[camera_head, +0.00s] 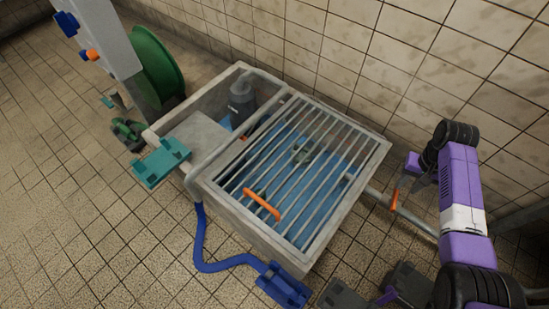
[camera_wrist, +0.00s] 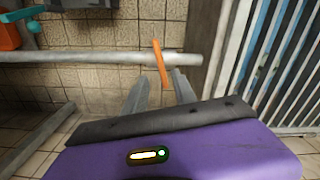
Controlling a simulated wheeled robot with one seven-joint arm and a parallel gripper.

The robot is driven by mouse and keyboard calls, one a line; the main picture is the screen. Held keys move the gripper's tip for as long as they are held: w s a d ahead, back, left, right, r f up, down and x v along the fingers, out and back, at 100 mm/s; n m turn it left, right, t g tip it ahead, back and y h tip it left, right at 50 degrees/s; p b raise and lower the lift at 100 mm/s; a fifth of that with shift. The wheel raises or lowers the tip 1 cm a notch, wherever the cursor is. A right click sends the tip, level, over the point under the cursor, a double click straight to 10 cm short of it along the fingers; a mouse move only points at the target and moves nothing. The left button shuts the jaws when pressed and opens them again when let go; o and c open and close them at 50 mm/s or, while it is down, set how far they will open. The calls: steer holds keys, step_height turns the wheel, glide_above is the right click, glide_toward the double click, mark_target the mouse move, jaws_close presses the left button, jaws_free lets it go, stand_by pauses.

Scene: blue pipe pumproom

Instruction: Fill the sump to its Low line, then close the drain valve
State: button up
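The sump (camera_head: 257,236) is a grey rectangular basin under a barred grate, with blue showing below the bars. I cannot make out a Low line or exact water level. A pipe (camera_head: 424,227) leaves the sump's right side and carries an orange lever (camera_head: 395,199), likely the drain valve. In the wrist view the lever (camera_wrist: 161,63) stands crosswise to the horizontal pipe (camera_wrist: 95,58). My gripper (camera_head: 416,183) is beside the lever. Its fingers (camera_wrist: 160,90) are apart and empty, with the lever just beyond the gap between them; contact is not visible.
An orange bar (camera_head: 262,203) lies on the grate. A dark grey pump-like cylinder (camera_head: 242,103) stands in the rear-left compartment. A teal bracket (camera_head: 160,162), green valve (camera_head: 128,132) and green reel (camera_head: 157,67) are left. A blue hose (camera_head: 203,240) reaches a blue foot-like piece (camera_head: 283,285). Tiled walls stand behind.

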mark_target(397, 196)
steer(key=shift+f+b, duration=0.1)
steer(key=shift+b, duration=0.6)
steer(key=shift+a+f, duration=0.15)
steer(key=shift+f, duration=0.2)
step_height(397, 196, down, 7)
steer(key=b, duration=0.4)
steer(key=shift+r, duration=0.1)
jaws_close()
